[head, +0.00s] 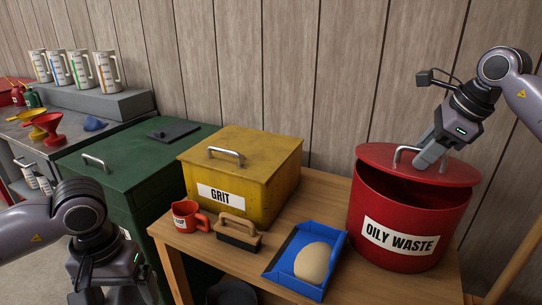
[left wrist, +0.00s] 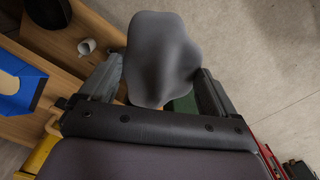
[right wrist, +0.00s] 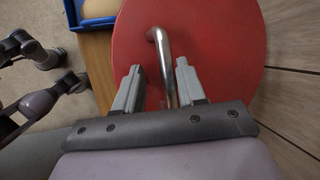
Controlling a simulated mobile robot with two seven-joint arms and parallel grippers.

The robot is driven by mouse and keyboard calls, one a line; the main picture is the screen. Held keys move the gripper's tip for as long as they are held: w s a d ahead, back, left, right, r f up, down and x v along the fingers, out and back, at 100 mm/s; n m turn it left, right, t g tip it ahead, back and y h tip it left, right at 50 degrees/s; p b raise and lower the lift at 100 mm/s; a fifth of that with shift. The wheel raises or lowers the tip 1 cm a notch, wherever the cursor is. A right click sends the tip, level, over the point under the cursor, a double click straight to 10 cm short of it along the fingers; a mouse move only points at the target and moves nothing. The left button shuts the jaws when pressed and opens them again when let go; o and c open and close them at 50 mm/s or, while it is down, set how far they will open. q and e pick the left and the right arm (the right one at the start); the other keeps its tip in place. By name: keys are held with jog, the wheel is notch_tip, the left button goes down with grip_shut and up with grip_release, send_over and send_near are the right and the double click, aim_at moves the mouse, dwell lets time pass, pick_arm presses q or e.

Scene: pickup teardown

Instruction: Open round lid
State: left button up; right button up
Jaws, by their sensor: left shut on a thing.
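The round red lid (head: 376,153) sits tilted up on the red OILY WASTE bin (head: 400,243), with the dark inside showing under its front edge. Its metal bar handle (head: 398,152) stands on top. My right gripper (head: 428,158) is at the handle with fingers apart. In the right wrist view, the fingers (right wrist: 158,85) stand on either side of the bar (right wrist: 168,65), with gaps showing. My left gripper (head: 105,290) is low at the left, far from the bin. In the left wrist view it is shut on a crumpled grey cloth-like thing (left wrist: 163,60).
A blue dustpan (head: 280,270) holding a tan rounded thing (head: 313,262) lies left of the bin. A brush (head: 238,232), a red mug (head: 188,217) and a yellow GRIT box (head: 245,170) share the wooden bench. A green box (head: 120,180) stands further left. A wall is behind.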

pick_arm(q)
jog(key=shift+f+b, duration=0.65)
jog(key=shift+f, duration=0.4)
pick_arm(e)
jog(key=shift+s+a+f, duration=0.15)
jog(key=shift+s+f, duration=0.15)
jog(key=shift+f, duration=0.5)
